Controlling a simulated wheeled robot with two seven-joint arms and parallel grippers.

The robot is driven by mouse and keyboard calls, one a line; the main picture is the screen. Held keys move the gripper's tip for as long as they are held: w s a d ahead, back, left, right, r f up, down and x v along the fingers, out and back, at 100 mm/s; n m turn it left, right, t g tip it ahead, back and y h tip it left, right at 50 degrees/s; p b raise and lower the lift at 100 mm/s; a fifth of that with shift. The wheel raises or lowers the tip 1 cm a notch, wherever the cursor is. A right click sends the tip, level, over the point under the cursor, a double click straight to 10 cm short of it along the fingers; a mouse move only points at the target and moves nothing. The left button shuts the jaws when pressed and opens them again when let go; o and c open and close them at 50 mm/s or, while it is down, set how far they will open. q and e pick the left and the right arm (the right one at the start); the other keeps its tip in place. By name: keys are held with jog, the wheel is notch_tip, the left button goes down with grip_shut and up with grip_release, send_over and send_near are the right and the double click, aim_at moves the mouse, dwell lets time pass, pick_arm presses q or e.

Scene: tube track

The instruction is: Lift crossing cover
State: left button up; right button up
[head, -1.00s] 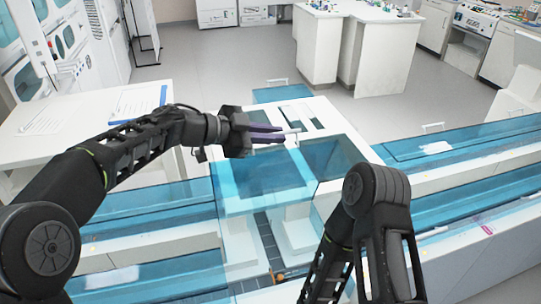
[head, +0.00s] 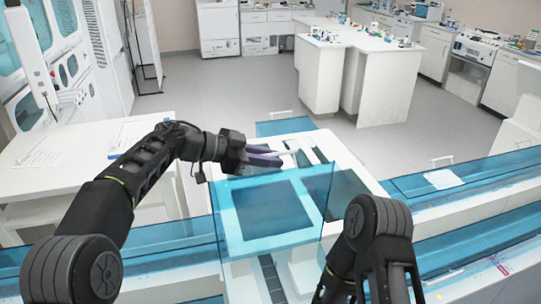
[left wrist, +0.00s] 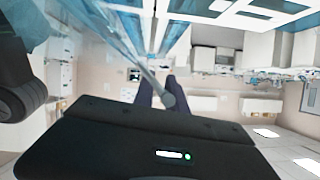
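The crossing cover (head: 275,238) is a see-through blue panel over the middle of the track, hinged up and tilted with its far edge raised. A pale handle bar (head: 296,152) shows at its far upper edge. My left gripper (head: 276,157) has its dark purple fingers at this bar. In the left wrist view, the fingers (left wrist: 163,90) stand on both sides of the grey handle bar (left wrist: 153,73), with the blue panel (left wrist: 118,35) beside it. My right arm comes in at the lower right; its gripper is outside the picture.
Blue-covered track runs (head: 455,185) extend to the right and also to the left. A white table with papers (head: 150,130) stands at the left. A white island bench (head: 385,75) is at the back, with open floor before it.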

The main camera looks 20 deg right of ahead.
pick_arm(q)
jog(key=shift+o, duration=1.4)
jog(key=shift+w+r, duration=0.1)
jog(key=shift+r, duration=0.2)
jog(key=b+v, duration=0.1)
jog(key=v, duration=0.6)
jog(key=shift+a, duration=0.35)
jog(key=shift+r, duration=0.1)
